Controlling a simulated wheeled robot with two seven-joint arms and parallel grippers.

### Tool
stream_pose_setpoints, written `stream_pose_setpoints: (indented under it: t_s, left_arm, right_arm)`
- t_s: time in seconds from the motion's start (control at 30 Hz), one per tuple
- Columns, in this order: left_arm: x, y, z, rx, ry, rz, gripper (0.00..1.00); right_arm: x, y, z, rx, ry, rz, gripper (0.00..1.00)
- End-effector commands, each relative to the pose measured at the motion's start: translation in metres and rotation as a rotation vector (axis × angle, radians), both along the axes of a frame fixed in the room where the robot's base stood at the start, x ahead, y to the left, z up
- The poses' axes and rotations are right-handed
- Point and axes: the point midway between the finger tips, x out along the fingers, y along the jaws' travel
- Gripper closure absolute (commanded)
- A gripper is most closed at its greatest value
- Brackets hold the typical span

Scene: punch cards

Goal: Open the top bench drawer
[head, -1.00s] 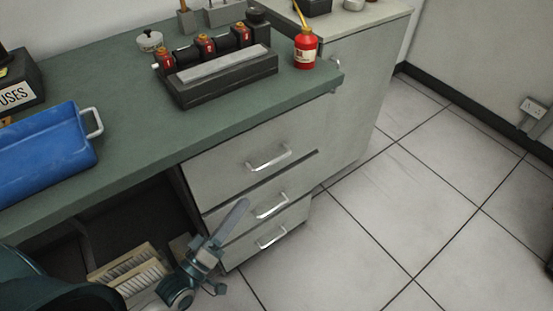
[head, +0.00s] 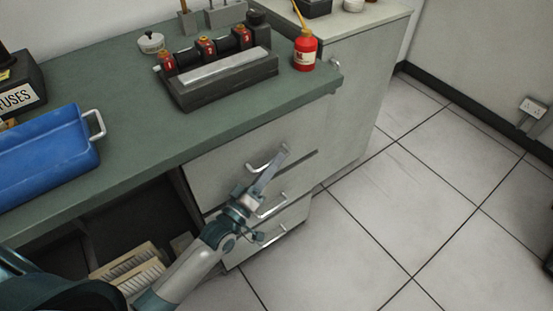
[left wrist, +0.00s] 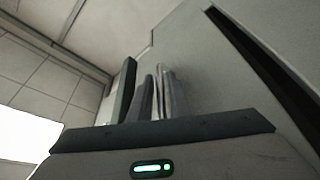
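The top bench drawer (head: 230,168) is the highest of three grey drawers under the green bench and looks closed. Its silver bar handle (head: 258,168) is partly covered by my left gripper (head: 281,155). The left fingertips overlap the right part of that handle in the head view; I cannot tell whether they touch it. In the left wrist view the gripper's fingers (left wrist: 157,95) look close together beside a grey front (left wrist: 215,75), and no handle can be made out between them. Whether they are parted is unclear. My right gripper is out of sight.
The bench top (head: 120,115) overhangs the drawers. The middle drawer handle (head: 272,206) is just below the gripper. Open tiled floor (head: 400,220) lies to the right.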

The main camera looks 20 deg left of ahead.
Motion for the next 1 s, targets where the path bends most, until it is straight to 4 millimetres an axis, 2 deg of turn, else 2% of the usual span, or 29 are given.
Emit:
stream_pose_setpoints:
  t_s: [0.13,0.47,0.5,0.57,1.0]
  left_arm:
    - [0.0099,-0.0036,0.0023,-0.001,0.0,0.0,0.83]
    - [0.0124,-0.0046,0.0028,-0.001,0.0,0.0,0.83]
    - [0.0123,-0.0045,0.0028,-0.001,0.0,0.0,0.85]
    - [0.0123,-0.0045,0.0028,-0.001,0.0,0.0,1.0]
    - [0.0086,-0.0089,0.0029,-0.001,0.002,-0.001,1.0]
  right_arm:
    - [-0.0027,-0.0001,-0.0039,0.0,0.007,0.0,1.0]
    - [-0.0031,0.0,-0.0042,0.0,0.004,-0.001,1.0]
    - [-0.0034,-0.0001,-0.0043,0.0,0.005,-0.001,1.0]
    - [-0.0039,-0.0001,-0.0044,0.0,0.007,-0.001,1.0]
    - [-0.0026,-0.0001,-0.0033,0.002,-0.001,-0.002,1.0]
